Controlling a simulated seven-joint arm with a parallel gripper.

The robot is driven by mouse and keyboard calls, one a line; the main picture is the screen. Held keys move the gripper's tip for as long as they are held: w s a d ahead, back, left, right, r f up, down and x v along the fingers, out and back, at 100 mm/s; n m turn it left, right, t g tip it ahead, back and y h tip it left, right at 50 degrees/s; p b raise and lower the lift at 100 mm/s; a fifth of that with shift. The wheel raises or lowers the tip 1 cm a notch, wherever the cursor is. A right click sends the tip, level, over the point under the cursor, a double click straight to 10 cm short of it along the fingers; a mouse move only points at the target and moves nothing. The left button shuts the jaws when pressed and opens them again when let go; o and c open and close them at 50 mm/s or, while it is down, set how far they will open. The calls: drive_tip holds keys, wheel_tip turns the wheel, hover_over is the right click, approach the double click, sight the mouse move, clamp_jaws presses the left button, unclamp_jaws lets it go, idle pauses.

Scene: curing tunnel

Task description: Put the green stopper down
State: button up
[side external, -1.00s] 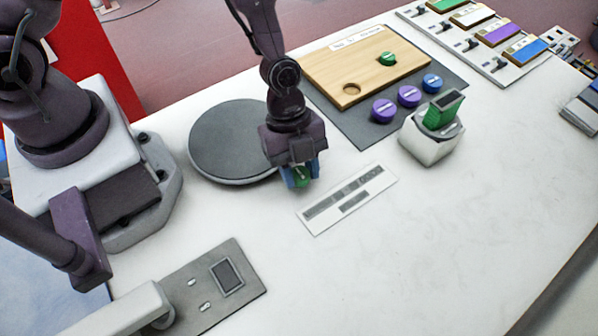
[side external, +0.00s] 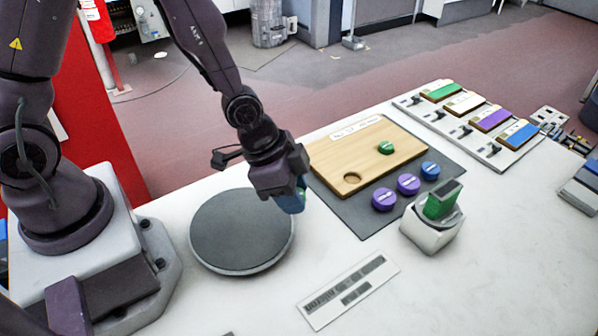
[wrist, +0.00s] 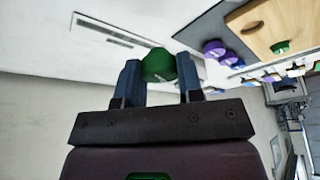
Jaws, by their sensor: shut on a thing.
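My gripper (wrist: 160,80) is shut on a green stopper (wrist: 159,65), which sits between the blue fingers in the wrist view. In the side external view, my gripper (side external: 294,203) is tilted and held above the table, by the right edge of the dark round disc; the held stopper is mostly hidden there. Another green stopper (side external: 386,147) sits on the wooden board (side external: 400,160), and shows in the wrist view too (wrist: 281,46). The board has an empty round hole (side external: 352,178) at its near left.
The dark round disc (side external: 240,232) lies left of my gripper. Two purple stoppers (side external: 384,199) (side external: 408,184) and a blue one (side external: 430,171) stand on the dark mat (side external: 365,217). A white device with a green block (side external: 432,232) stands right. A printed label strip (side external: 348,291) lies in front.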

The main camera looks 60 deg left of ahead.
drive_tip(key=w+a+r+n+t+y, duration=0.1)
drive_tip(key=w+a+r+n+y, duration=0.25)
drive_tip(key=a+r+n, duration=0.6)
drive_tip(key=m+h, duration=0.2)
drive_tip(key=m, duration=0.2)
approach(326, 230)
drive_tip(key=shift+w+d+f+n+y, duration=0.15)
drive_tip(key=shift+w+d+f, duration=0.05)
drive_tip(key=shift+w+f, duration=0.3)
drive_tip(key=shift+w+d+f+n+y, duration=0.1)
drive_tip(key=shift+w+d+f, duration=0.1)
drive_tip(key=shift+w+f, duration=0.4)
drive_tip(key=shift+f, duration=1.8)
drive_tip(key=shift+f, duration=0.15)
drive_tip(key=o, duration=1)
drive_tip(key=shift+c, duration=0.2)
